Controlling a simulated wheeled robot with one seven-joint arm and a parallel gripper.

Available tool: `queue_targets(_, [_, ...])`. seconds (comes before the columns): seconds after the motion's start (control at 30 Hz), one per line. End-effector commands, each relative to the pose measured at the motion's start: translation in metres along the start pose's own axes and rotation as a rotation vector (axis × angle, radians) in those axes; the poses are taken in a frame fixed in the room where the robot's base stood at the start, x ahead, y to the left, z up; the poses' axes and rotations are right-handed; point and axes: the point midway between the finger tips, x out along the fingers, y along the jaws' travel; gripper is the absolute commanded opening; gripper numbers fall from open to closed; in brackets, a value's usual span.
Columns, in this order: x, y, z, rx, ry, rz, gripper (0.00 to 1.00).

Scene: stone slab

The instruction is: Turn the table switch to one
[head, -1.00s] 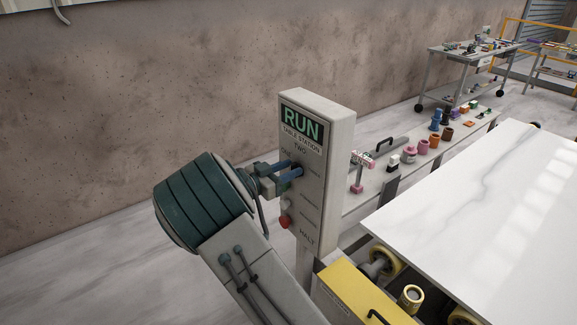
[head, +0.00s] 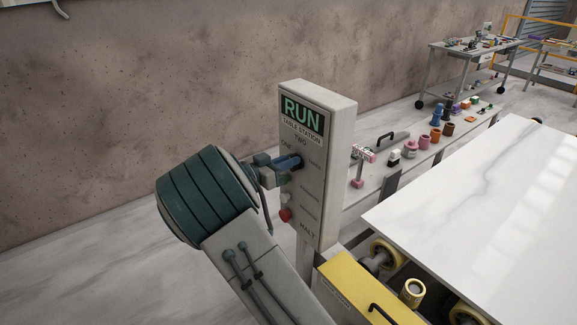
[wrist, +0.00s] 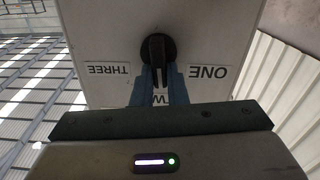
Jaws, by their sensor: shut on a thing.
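The table switch is a black rotary knob (wrist: 158,48) on the face of the grey station post (head: 318,185). In the upside-down wrist view its bar points at the partly hidden TWO label, with ONE (wrist: 208,72) to the right and THREE (wrist: 107,69) to the left. My gripper (wrist: 158,72) is shut on the knob's bar, a blue finger on each side. In the head view my gripper (head: 298,162) meets the panel below the word TWO, and its fingers hide most of the knob.
Below the knob are a green button (head: 286,180), a pale button and a red HALT button (head: 285,215), close to my gripper. A green RUN display (head: 302,114) is above. A white stone slab (head: 480,220) and yellow machine housing (head: 365,290) stand to the right.

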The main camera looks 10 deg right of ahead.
Motion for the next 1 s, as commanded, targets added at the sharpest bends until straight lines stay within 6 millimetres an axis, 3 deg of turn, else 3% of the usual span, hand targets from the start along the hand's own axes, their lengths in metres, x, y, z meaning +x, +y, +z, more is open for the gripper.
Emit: queue_targets(1.0, [0.0, -0.014, 0.006, -0.835, 0.002, -0.001, 0.0])
